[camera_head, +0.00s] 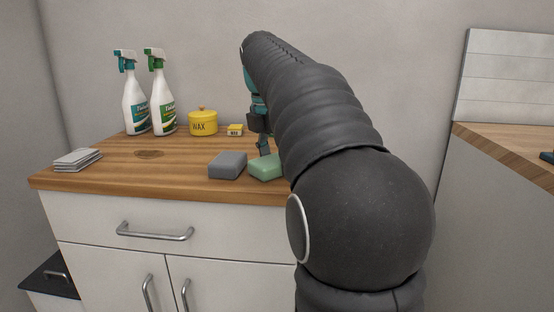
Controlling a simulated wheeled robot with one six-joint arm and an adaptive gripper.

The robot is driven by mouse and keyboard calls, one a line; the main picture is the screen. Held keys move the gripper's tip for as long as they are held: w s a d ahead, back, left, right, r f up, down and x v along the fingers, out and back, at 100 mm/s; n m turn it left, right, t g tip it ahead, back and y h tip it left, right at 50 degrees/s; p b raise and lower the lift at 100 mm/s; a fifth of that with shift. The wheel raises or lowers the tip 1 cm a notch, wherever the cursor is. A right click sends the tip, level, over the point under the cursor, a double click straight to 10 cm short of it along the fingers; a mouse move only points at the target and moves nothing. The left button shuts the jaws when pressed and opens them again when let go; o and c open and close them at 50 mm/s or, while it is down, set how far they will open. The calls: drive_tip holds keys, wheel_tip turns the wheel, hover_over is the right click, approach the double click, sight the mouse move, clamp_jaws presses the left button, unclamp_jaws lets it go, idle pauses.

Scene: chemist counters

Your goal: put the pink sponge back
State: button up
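No pink sponge shows in the head view; part of the counter is hidden behind my arm. A green sponge (266,167) lies on the wooden counter (190,179), its right side covered by my arm. A grey sponge (228,165) lies just left of it. My gripper (262,147) points down above and behind the green sponge. It is mostly hidden by my arm, so I cannot see whether it is open or shut or holds anything.
A stack of cloths (77,159) lies at the left edge. Another counter (507,149) stands at the right. The counter's front middle is clear.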

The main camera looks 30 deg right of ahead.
sight(270, 159)
drive_tip(key=o, duration=1)
drive_tip(key=r+p, duration=0.1)
drive_tip(key=r, duration=0.2)
drive_tip(key=a+r+p, duration=0.1)
drive_tip(key=r, duration=0.2)
drive_tip(key=r+p, duration=0.1)
drive_tip(key=r, duration=0.3)
drive_tip(key=shift+s+a, duration=0.15)
drive_tip(key=shift+a, duration=0.1)
drive_tip(key=shift+s+a+r, duration=0.1)
drive_tip(key=shift+a+r, duration=0.05)
drive_tip(key=shift+r, duration=0.85)
